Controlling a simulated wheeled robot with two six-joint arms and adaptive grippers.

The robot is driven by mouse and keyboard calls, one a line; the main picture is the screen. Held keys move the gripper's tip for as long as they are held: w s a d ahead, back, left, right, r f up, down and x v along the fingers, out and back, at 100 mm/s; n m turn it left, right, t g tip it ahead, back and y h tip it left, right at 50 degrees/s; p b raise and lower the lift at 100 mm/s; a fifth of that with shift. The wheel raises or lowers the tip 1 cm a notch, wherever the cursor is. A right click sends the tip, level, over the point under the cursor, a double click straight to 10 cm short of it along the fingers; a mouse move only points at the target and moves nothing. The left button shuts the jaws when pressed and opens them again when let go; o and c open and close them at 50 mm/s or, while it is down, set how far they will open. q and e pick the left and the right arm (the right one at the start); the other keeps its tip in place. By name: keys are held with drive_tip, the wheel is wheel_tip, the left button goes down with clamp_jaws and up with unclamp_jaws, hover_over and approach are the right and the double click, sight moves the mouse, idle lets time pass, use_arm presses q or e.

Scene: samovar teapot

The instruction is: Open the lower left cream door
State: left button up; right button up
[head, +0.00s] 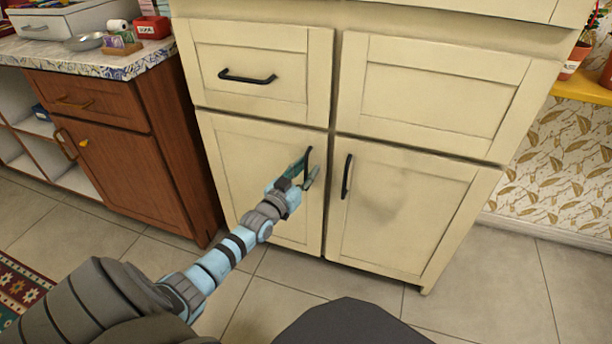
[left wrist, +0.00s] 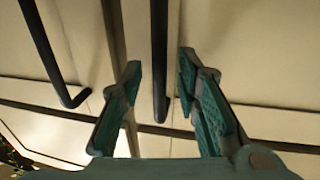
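The lower left cream door (head: 240,165) is shut in its cabinet. Its black vertical handle (head: 308,162) is near the door's right edge. My left gripper (head: 305,172) is at this handle, with its teal fingers open. In the left wrist view a black handle bar (left wrist: 159,60) runs between the two spread fingers of my left gripper (left wrist: 159,75), with gaps visible on both sides. The fingers do not appear closed on it. My right gripper is not in view.
The lower right cream door (head: 400,215) has its own black handle (head: 346,177) close by; a second handle (left wrist: 50,55) also shows in the left wrist view. A cream drawer (head: 250,70) is above. A brown cabinet (head: 120,150) stands left. The tiled floor in front is clear.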

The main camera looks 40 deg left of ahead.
use_arm(q)
drive_tip(key=shift+w, duration=0.1)
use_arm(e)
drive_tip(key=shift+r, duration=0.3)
use_arm(q)
drive_tip(key=shift+c, duration=0.4)
clamp_jaws()
